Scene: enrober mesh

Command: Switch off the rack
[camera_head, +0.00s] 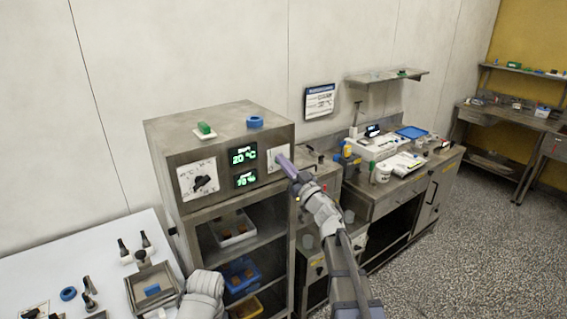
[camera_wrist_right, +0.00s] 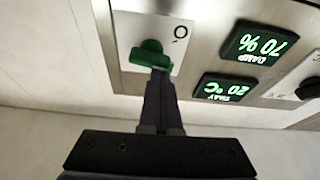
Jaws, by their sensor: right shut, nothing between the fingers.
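The rack (camera_head: 219,125) is a steel cabinet with open shelves and a control panel across its top. Two lit green displays on it read 20 °C (camera_head: 243,156) and about 70 % (camera_head: 245,179); they show upside down in the right wrist view. A green switch handle (camera_wrist_right: 147,54) sits on a white plate (camera_wrist_right: 183,52) marked O, right of the displays in the head view. My right gripper (camera_head: 285,161) is shut and empty, its tips (camera_wrist_right: 157,74) at the green handle, partly covering it. I cannot tell whether they touch. My left gripper is not in view.
A black dial (camera_head: 201,184) is on the panel's left. A green block (camera_head: 205,128) and a blue ring (camera_head: 254,122) lie on the rack's top. A white table (camera_head: 60,262) with tools is at left; a steel bench (camera_head: 376,196) with equipment stands right.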

